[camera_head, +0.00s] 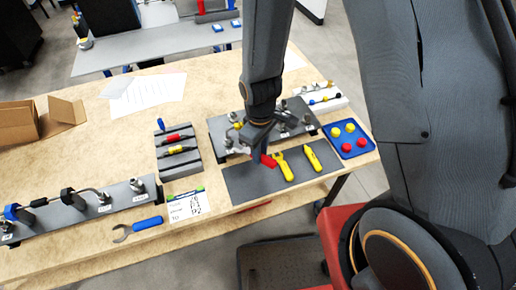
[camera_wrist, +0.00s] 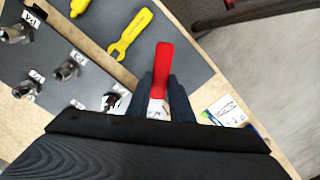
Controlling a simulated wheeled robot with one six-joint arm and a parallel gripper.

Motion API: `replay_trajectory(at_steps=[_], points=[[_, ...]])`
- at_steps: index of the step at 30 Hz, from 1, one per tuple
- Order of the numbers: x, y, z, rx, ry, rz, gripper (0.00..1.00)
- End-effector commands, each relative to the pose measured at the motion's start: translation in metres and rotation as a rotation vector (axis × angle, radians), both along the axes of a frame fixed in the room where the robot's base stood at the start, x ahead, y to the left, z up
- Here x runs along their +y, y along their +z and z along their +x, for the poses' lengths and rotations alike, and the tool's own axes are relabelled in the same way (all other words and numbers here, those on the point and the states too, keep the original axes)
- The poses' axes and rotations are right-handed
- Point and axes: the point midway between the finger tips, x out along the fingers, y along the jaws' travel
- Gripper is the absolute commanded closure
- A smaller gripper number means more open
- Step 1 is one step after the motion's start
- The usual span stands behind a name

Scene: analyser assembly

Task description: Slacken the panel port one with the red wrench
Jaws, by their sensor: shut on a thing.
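My gripper (camera_head: 258,145) is shut on the red wrench (camera_head: 268,160), over the back edge of the dark mat. In the wrist view, the red wrench (camera_wrist: 163,68) sits between the fingertips (camera_wrist: 161,90) with its handle pointing away; its jaw end is mostly hidden by my gripper. The dark grey panel (camera_head: 218,125) with several metal fittings stands behind the mat, partly covered by my arm. In the wrist view, labelled fittings (camera_wrist: 67,70) show at left, one label ending in 1 (camera_wrist: 30,20). I cannot tell surely which fitting is port one.
A yellow wrench (camera_head: 284,167) and another yellow tool (camera_head: 312,157) lie on the mat (camera_head: 240,185). A blue tray (camera_head: 367,147) with red and yellow caps is to the right. A grey rack (camera_head: 170,160) holds tools to the left. A blue wrench (camera_head: 146,224) lies at front left.

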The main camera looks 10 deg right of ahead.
Motion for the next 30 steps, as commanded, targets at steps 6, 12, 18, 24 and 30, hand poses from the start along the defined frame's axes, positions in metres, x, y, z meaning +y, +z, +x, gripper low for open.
replay_trajectory(at_steps=[6, 12, 18, 24, 30], points=[[-0.002, 0.008, -0.009, 0.000, 0.000, 0.000, 1.00], [-0.002, 0.031, -0.008, -0.004, 0.000, 0.002, 1.00], [-0.002, 0.058, -0.008, -0.003, 0.000, 0.001, 1.00], [-0.002, 0.075, -0.009, 0.000, 0.000, 0.000, 1.00], [-0.002, 0.076, -0.009, 0.001, 0.000, -0.001, 1.00]])
